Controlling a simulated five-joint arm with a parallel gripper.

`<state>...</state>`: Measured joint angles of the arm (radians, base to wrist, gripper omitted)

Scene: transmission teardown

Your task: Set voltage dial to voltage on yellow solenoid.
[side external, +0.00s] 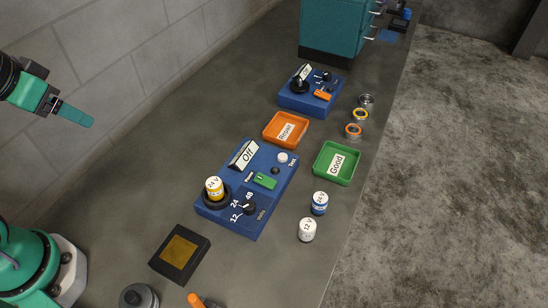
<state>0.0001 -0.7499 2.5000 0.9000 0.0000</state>
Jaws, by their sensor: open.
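The yellow solenoid (215,194) stands upright in the round black socket on the blue test box (235,223). Its white top reads 24 V. The black voltage dial (249,207) is on the same box, right of the solenoid, with marks 12, 24 and 48 around it. The dial is too small to tell which mark it points at. The box's display (244,155) reads Off. My gripper (76,115) is at the upper left, open and empty, raised well away from the box.
A blue-banded solenoid (320,204) and a white 12 V one (307,230) stand right of the box. A second blue box (293,102) is farther back. A black block (160,267) is in front.

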